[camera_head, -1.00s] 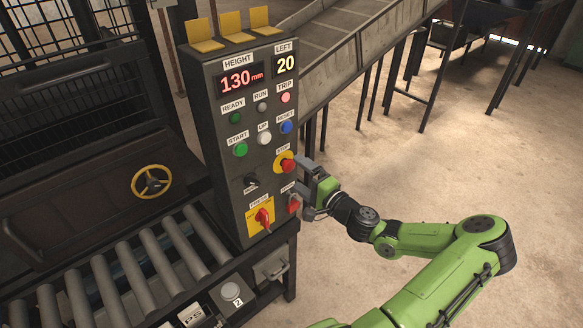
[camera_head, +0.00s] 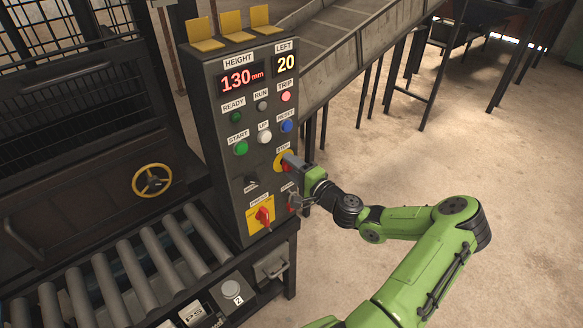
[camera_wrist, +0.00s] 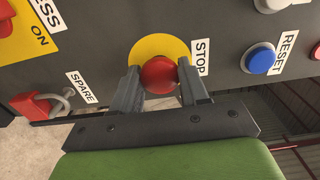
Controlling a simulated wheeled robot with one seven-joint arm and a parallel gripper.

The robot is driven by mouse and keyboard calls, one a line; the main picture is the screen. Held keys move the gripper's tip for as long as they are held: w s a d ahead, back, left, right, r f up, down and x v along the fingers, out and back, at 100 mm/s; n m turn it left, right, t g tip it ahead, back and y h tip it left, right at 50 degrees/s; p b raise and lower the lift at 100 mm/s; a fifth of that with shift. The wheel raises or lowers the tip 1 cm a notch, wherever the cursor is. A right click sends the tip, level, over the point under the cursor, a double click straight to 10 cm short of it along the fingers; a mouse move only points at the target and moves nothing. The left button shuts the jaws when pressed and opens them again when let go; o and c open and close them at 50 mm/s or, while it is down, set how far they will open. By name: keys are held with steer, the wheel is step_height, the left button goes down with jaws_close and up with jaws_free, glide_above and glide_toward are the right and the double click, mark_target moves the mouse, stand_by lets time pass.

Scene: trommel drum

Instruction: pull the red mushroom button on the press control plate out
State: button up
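The red mushroom button (camera_wrist: 158,75) sits on a yellow disc (camera_wrist: 160,46) beside the STOP label (camera_wrist: 201,51) on the dark control plate (camera_wrist: 108,22). In the wrist view my gripper (camera_wrist: 159,84) has its two fingers apart, one on each side of the red cap. A gap shows near the left finger; whether the right finger touches the cap I cannot tell. In the head view my gripper (camera_head: 292,164) reaches the plate from the right and hides most of the button; part of the yellow disc (camera_head: 279,160) shows beside it.
A blue RESET button (camera_wrist: 258,59) lies right of STOP in the wrist view. A red padlocked SPARE switch (camera_wrist: 32,104) lies to the left. The red PRESS switch (camera_head: 263,216) is lower on the panel. Open floor (camera_head: 430,150) lies to the right.

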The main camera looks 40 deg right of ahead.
steer(key=c, duration=0.4)
steer(key=shift+c, duration=0.2)
steer(key=shift+s+f, duration=0.2)
steer(key=shift+s, duration=0.5)
steer(key=o, duration=1.1)
steer(key=shift+s+r, duration=0.15)
steer(key=shift+s, duration=0.05)
steer(key=o, duration=0.5)
steer(key=shift+w, duration=0.1)
steer(key=shift+c, duration=0.2)
steer(key=s+b, duration=0.1)
steer(key=s, duration=0.7)
steer(key=shift+d, duration=0.15)
